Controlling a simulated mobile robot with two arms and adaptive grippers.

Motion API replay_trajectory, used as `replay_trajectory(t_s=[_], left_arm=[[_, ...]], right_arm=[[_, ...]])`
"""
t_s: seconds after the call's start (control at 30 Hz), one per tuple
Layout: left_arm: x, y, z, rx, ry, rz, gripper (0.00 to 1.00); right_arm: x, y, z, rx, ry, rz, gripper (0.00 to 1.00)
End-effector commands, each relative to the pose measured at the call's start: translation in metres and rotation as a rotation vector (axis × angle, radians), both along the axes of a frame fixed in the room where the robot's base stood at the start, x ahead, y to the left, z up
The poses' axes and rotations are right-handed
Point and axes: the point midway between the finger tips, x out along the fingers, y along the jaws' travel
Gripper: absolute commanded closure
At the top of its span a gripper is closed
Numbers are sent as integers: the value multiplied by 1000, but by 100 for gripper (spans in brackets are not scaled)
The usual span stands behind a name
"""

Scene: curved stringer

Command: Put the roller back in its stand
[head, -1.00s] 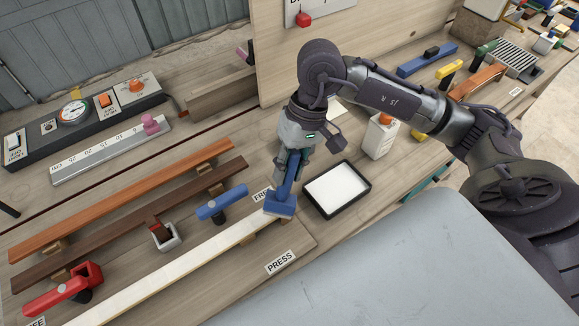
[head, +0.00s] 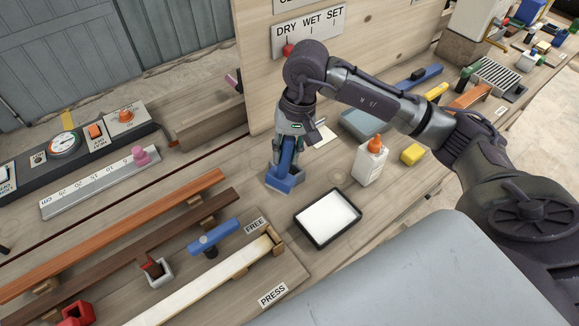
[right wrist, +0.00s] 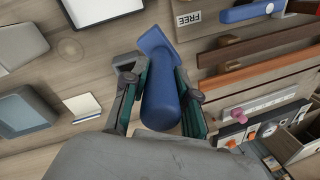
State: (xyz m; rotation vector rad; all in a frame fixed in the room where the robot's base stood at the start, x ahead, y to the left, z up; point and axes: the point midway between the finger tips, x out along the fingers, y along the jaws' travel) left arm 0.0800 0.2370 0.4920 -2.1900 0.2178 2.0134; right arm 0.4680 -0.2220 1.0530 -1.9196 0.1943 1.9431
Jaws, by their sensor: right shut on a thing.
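My right gripper (head: 288,160) is shut on a blue tool (head: 285,182), which I take to be the roller. The right wrist view shows its thick round blue handle (right wrist: 160,100) between the fingers, with a flat, squarish blue head at the far end. The roller is tilted, head down, over the bench behind the black-rimmed tray (head: 312,236). I cannot tell whether the head touches the bench. My left gripper is not in view.
A white bottle with an orange cap (head: 371,160), a yellow block (head: 412,154) and a grey-blue box (head: 362,124) are to the right. The pale strip (head: 205,292) and a blue-handled clamp (head: 214,238) are at front left. An upright wooden panel (head: 350,65) rises behind.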

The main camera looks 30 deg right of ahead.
Motion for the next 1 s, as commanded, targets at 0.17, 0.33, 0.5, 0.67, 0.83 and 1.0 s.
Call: replay_trajectory(t_s=[0.17,0.33,0.5,0.67,0.83,1.0], left_arm=[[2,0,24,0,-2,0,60],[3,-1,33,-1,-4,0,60],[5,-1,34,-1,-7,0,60],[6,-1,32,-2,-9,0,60],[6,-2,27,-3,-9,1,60],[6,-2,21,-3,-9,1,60]], right_arm=[[48,-21,21,-96,5,-221,100],[73,-38,28,-159,25,-366,100],[82,-45,29,-183,33,-417,100],[82,-45,25,-184,35,-421,100],[82,-44,16,-184,36,-419,100],[82,-44,5,-183,35,-418,100]])
